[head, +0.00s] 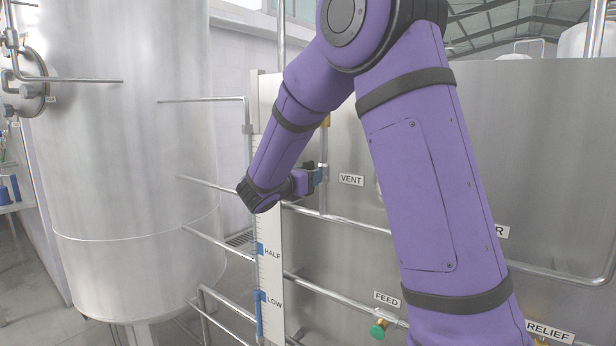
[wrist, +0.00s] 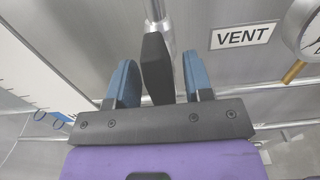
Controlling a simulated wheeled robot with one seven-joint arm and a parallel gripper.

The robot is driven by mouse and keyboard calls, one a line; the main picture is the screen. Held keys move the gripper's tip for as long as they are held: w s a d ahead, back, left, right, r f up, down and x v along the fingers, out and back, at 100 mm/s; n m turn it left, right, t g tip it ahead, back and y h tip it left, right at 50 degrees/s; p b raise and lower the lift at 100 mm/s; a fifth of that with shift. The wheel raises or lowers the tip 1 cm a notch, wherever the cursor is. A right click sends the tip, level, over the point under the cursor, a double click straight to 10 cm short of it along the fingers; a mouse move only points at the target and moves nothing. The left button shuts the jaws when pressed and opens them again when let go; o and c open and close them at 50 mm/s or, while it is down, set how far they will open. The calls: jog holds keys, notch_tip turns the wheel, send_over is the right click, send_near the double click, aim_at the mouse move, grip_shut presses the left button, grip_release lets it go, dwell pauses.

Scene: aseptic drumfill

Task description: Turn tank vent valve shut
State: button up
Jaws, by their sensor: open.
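The tank's VENT label (head: 351,180) is on the steel tank wall in the head view, just right of my gripper (head: 319,175). The label also shows in the wrist view (wrist: 244,36). In the wrist view, a dark, flat vent valve handle (wrist: 155,66) stands between the two blue fingers of my gripper (wrist: 160,84). The fingers are open, with a visible gap on each side of the handle. A steel pipe (wrist: 155,12) runs up behind the handle.
A level scale (head: 270,265) marked HALF and LOW stands below left of my gripper. Horizontal steel pipes (head: 340,220) cross the tank front. A round gauge (wrist: 306,28) is right of the label in the wrist view. A FEED valve with green handle (head: 379,329) is lower down.

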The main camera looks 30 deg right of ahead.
jog(key=shift+d, duration=0.15)
grip_shut()
jog(key=shift+m, duration=0.3)
jog(key=m, duration=0.3)
jog(key=shift+s+m, duration=0.15)
jog(key=shift+m, duration=0.25)
jog(key=m, duration=0.4)
jog(key=shift+s+d+f+m, duration=0.1)
jog(key=shift+s+f+m, duration=0.05)
jog(key=shift+m, duration=0.15)
jog(key=m, duration=0.4)
jog(key=shift+s+f, duration=0.1)
jog(key=shift+f, duration=0.05)
jog(key=shift+f+m, duration=0.2)
jog(key=shift+m, duration=2.2)
